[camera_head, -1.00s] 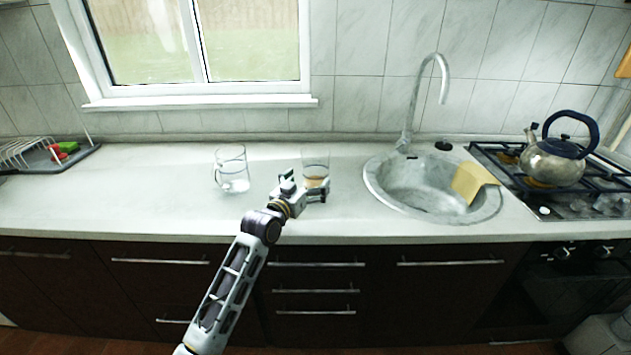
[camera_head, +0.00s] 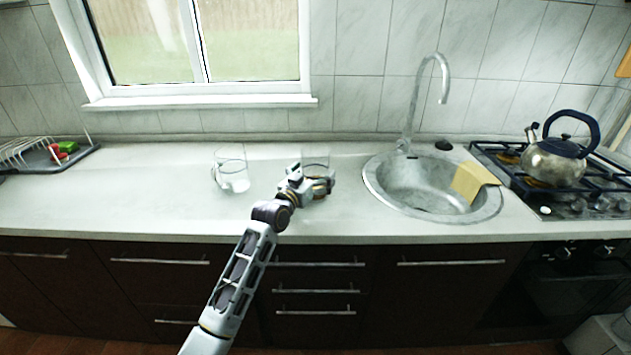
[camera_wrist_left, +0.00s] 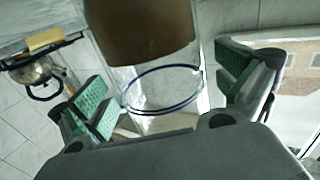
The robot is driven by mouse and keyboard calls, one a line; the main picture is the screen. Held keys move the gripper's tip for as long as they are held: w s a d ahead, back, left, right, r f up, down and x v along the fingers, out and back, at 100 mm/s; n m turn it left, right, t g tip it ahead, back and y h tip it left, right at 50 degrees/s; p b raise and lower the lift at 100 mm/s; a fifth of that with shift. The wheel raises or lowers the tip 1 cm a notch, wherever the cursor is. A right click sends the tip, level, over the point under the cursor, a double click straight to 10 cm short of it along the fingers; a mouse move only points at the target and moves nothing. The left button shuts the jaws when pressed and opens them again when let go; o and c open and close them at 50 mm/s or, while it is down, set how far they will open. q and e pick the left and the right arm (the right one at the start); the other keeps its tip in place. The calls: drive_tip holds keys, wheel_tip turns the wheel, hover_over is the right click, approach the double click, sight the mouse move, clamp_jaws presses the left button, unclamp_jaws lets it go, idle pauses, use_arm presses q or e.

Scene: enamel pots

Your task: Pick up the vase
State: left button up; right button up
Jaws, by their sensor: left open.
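A clear glass vessel (camera_head: 316,154), the likeliest vase, stands upright on the counter left of the sink. Its lower part is hidden behind my left gripper (camera_head: 322,184) in the head view. In the left wrist view the glass (camera_wrist_left: 150,95), with brown contents, fills the space between the green-padded fingers. My left gripper (camera_wrist_left: 163,80) is open around it, with a gap to the right finger; whether the left finger touches it I cannot tell. My right gripper is not in view.
A clear glass mug (camera_head: 231,172) stands left of my gripper. The sink (camera_head: 425,205) with a yellow cloth (camera_head: 473,180) lies to the right, then a kettle (camera_head: 553,160) on the stove. A dish rack (camera_head: 28,155) is far left. The counter between rack and mug is clear.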

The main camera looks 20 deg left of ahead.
use_arm(q)
drive_tip(key=shift+w+d, duration=0.1)
drive_tip(key=shift+w, duration=0.3)
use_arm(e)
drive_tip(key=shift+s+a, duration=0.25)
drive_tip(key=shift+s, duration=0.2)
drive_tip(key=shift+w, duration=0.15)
use_arm(q)
drive_tip(key=c, duration=1.4)
drive_tip(key=shift+r, duration=0.15)
drive_tip(key=shift+c, duration=0.7)
drive_tip(key=shift+r, duration=0.15)
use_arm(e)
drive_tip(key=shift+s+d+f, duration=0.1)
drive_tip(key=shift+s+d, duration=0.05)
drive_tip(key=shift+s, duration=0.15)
use_arm(q)
drive_tip(key=shift+r, duration=0.1)
